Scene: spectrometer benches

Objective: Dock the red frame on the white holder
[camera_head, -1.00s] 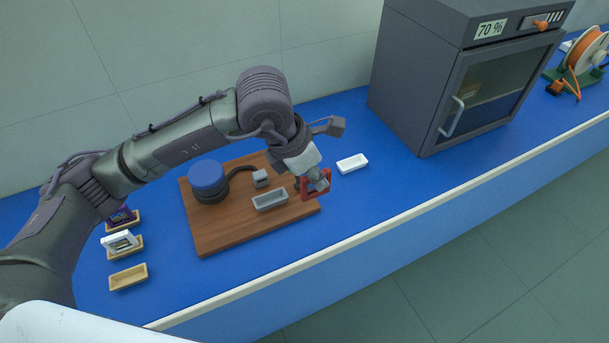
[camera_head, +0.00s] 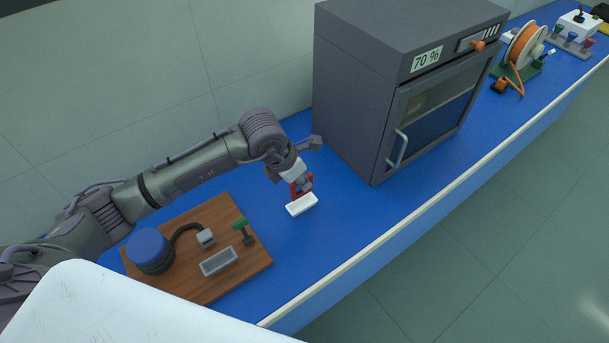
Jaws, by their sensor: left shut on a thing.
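The red frame (camera_head: 295,190) is held upright in my left gripper (camera_head: 303,182), which is shut on it. The white holder (camera_head: 302,205) is a small open white tray on the blue bench. The frame is right at the holder's far side and partly behind it. I cannot tell whether the frame touches the holder or hangs just above it. The gripper hides part of the frame. My right gripper is not in view.
A wooden board (camera_head: 262,262) at the left bears a grey tray (camera_head: 219,262), a blue-topped round device (camera_head: 149,249) and a green-handled part (camera_head: 240,225). A large grey cabinet (camera_head: 345,90) stands right of the holder. The blue bench in front of the cabinet is clear.

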